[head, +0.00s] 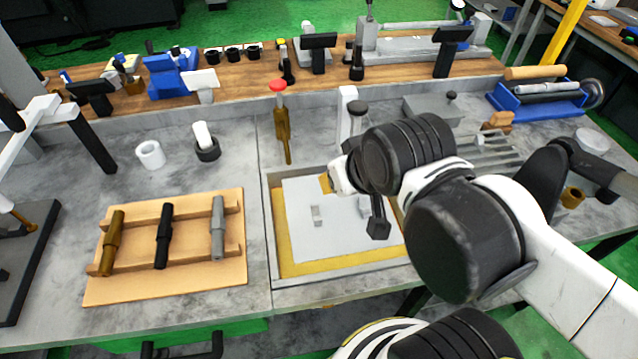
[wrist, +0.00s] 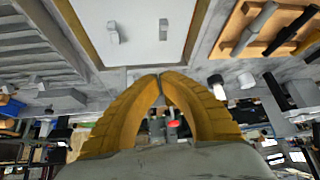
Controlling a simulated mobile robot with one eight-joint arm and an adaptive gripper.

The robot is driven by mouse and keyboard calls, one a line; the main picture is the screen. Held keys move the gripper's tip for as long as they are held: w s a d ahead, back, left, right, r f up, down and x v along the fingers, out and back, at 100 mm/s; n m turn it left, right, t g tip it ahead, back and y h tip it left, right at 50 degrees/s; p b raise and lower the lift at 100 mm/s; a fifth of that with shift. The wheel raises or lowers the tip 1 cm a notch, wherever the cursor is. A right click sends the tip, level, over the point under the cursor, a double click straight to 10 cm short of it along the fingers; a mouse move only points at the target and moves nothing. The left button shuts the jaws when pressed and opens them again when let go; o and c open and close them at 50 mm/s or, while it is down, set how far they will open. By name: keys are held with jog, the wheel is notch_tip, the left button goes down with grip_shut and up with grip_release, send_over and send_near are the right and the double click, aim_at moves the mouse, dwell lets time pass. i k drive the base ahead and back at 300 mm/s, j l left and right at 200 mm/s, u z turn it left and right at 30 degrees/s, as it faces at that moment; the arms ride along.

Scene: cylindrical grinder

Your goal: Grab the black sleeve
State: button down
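A short black sleeve (head: 208,154) stands on the grey bench, left of the sunken tray, with a white cylinder (head: 201,133) upright in or behind it. In the wrist view the black sleeve (wrist: 214,80) is small, right of my fingers. A white hollow sleeve (head: 150,155) stands to its left, apart from it. My gripper (wrist: 160,77) has yellow ribbed fingers whose tips meet with nothing seen between them. It is well away from the black sleeve. In the head view my arm mostly hides the gripper, over the tray area.
A wooden rack (head: 135,290) holds brass, black and grey stepped shafts in front of the sleeves. A red-topped brass tool (head: 281,120) stands to their right. The tray (head: 292,265) lies below my arm. A raised wooden shelf (head: 240,80) with fixtures runs behind.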

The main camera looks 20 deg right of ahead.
aim_at(606, 197)
jog(key=z, duration=2.6)
